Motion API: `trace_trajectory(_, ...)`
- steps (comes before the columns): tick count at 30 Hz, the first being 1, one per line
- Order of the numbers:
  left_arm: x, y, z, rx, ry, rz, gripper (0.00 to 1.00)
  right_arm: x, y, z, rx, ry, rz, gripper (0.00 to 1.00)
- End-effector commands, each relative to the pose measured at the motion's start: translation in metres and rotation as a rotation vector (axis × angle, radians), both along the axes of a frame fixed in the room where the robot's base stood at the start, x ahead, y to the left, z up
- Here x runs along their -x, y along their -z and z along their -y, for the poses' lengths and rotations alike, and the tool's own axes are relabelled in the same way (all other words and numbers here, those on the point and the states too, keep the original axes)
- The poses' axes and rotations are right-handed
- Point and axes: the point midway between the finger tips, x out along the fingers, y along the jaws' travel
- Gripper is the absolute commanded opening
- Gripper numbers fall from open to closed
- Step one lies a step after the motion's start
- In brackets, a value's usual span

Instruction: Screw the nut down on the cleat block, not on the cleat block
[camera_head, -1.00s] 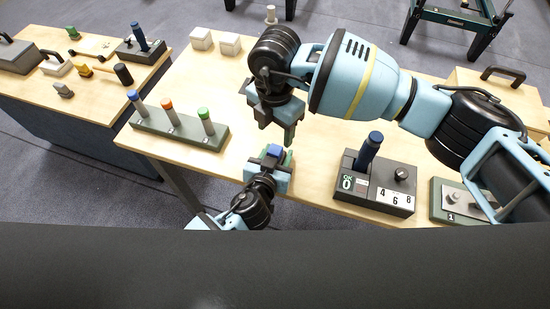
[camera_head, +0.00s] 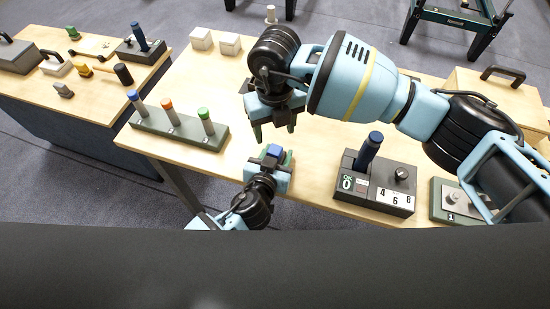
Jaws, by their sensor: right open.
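My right gripper (camera_head: 274,131) is open and empty, pointing down over the table just above and behind my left gripper. My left gripper (camera_head: 274,157) is low at the table's front edge. A small blue piece (camera_head: 274,151) shows between its greenish fingers; I cannot tell whether they grip it. At the far right a grey-green plate (camera_head: 437,208) marked 1 carries a pale metal round part (camera_head: 453,197), partly hidden by my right arm. I cannot make out which thing is the nut or the cleat block.
A rack (camera_head: 165,130) with blue, orange and green-topped pegs stands left. A dark lever box (camera_head: 385,193) with number tiles stands right of the grippers. A wooden case (camera_head: 500,90) is at back right.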

Motion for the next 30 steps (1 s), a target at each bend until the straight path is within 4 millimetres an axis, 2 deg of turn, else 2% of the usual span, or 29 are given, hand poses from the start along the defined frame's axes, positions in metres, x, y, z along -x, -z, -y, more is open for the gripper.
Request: trace_trajectory(30, 0.0002, 0.0003, 0.0000, 0.000, 0.000, -0.001, 0.00, 0.0002, 0.0002, -0.0002, 0.001, -1.637, 0.001, 0.57)
